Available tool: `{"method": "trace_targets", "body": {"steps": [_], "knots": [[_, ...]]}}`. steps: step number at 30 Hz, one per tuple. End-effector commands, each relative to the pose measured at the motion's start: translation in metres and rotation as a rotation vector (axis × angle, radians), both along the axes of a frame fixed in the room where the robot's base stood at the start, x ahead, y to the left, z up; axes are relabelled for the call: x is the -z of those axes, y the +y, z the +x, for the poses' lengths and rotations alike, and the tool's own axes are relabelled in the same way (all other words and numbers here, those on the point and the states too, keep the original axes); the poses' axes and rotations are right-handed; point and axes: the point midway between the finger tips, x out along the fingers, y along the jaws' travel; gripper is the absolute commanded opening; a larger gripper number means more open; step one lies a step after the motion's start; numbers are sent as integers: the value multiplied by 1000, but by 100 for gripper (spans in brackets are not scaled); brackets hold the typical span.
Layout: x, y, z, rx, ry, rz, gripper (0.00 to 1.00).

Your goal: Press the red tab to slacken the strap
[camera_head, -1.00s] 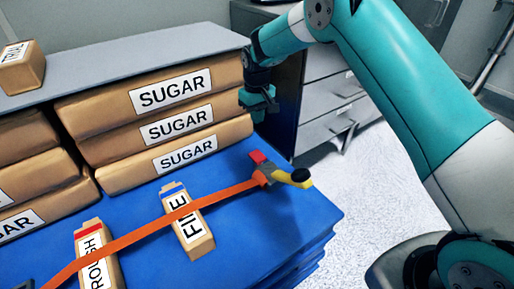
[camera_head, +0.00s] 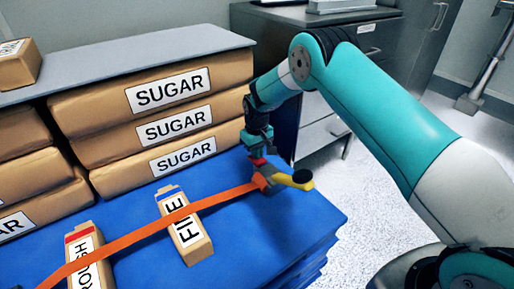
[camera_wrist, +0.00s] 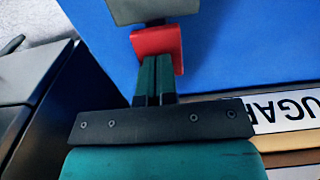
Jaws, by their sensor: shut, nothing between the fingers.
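The red tab (camera_wrist: 157,45) shows at the top of the wrist view, beside a grey buckle part (camera_wrist: 150,10). My gripper (camera_wrist: 156,62) is shut and empty, with its two fingertips together at the tab's near edge, touching or nearly so. In the head view my gripper (camera_head: 258,155) points down just above the tab, which it partly hides. The strap passes over the FINE box (camera_head: 191,244) and the ROUGH box (camera_head: 86,262).
Stacked SUGAR bags (camera_head: 168,92) stand behind the buckle under a grey shelf (camera_head: 120,62). Grey drawers (camera_head: 322,135) stand behind my gripper.

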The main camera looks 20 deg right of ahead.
Motion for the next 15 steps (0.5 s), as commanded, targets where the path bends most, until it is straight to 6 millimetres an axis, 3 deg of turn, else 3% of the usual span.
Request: {"method": "trace_targets", "body": {"steps": [9,15], "knots": [[1,0,0,0,0,0,0],[20,0,-1,0,2,-1,0]]}}
